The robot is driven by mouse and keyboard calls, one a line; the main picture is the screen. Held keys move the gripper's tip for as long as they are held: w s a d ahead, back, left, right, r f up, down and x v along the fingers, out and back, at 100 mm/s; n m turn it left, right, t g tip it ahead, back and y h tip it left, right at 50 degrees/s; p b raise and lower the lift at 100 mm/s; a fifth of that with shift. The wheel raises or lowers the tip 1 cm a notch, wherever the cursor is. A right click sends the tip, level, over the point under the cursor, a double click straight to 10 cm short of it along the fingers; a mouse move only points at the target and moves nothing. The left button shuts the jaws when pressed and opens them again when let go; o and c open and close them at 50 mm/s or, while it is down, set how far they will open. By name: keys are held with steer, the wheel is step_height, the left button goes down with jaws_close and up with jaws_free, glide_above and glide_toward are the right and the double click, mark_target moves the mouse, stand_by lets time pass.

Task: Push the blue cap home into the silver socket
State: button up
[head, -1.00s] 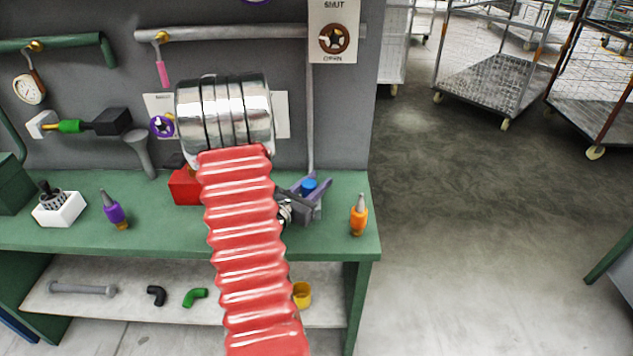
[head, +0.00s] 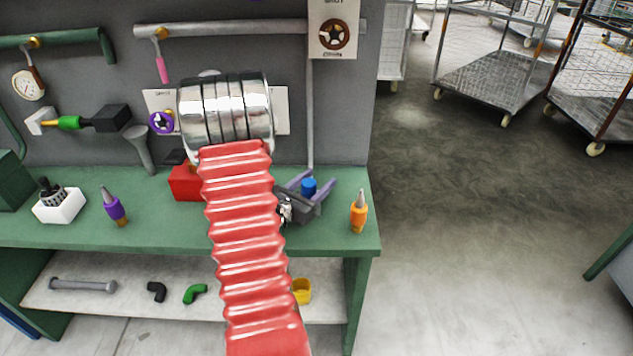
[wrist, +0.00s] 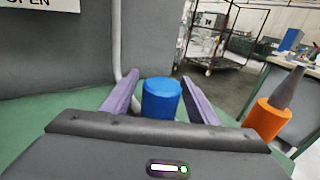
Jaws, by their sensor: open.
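The blue cap (head: 308,187) stands upright near the right end of the green bench, and it also shows in the wrist view (wrist: 161,100). My gripper (head: 323,176) is low over the bench with its purple fingers open. In the wrist view one finger of my gripper (wrist: 166,84) is on each side of the cap, and a gap shows at least on the left. I cannot see the silver socket; the cap and my gripper's dark body hide what is under the cap, so how deep it sits cannot be told.
An orange-based, grey-tipped bottle (head: 359,212) stands to the right of my gripper, near the bench edge. A red box (head: 186,184) is left of my arm. A vertical grey pipe (head: 310,110) runs down the wall behind. A purple bottle (head: 114,207) stands farther left.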

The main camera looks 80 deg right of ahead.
steer(key=v, duration=1.3)
steer(key=shift+w+a+f, duration=0.1)
steer(key=shift+w+a, duration=0.1)
steer(key=shift+a, duration=0.2)
stand_by(1.0)
